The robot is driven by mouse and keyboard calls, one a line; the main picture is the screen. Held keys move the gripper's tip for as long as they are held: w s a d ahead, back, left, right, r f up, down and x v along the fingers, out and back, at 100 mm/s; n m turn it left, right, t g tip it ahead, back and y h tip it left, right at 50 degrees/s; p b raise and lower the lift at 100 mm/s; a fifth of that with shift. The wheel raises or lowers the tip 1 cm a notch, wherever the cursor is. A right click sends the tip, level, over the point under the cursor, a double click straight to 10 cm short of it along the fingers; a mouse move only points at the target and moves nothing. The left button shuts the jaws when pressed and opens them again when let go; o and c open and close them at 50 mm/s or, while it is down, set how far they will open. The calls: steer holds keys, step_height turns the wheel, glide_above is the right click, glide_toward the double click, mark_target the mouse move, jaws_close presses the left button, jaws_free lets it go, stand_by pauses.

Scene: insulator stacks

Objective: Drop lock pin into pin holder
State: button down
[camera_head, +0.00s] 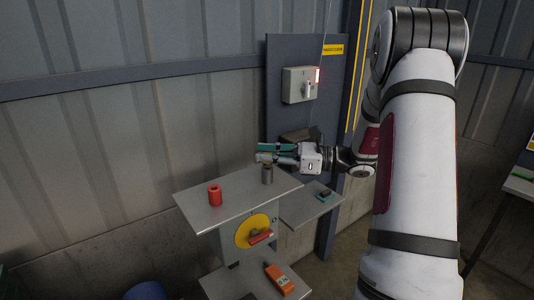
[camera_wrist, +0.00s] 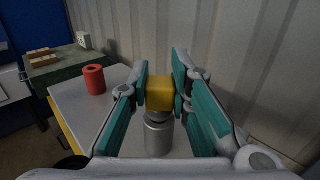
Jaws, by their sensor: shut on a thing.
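My gripper (camera_head: 266,152) is above the grey upper shelf (camera_head: 230,202), with its teal-lined fingers shut on a yellow block, which I take to be the head of the lock pin (camera_wrist: 160,94). A grey metal cylinder (camera_wrist: 158,138), seemingly the pin holder, stands upright on the shelf directly below the yellow block; it also shows in the head view (camera_head: 267,175). I cannot tell whether any of the pin is inside the cylinder. The yellow block hides part of the cylinder's top in the wrist view.
A red cylinder with a hole in its top (camera_head: 215,195) stands left on the same shelf. A lower side shelf (camera_head: 318,212) holds a small dark object. A grey switch box (camera_head: 299,85) is on the panel behind. An orange device (camera_head: 279,279) lies on the lower shelf.

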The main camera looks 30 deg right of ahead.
steer(key=shift+f, duration=0.3)
steer(key=c, duration=1.4)
jaws_free()
steer(key=v, duration=1.2)
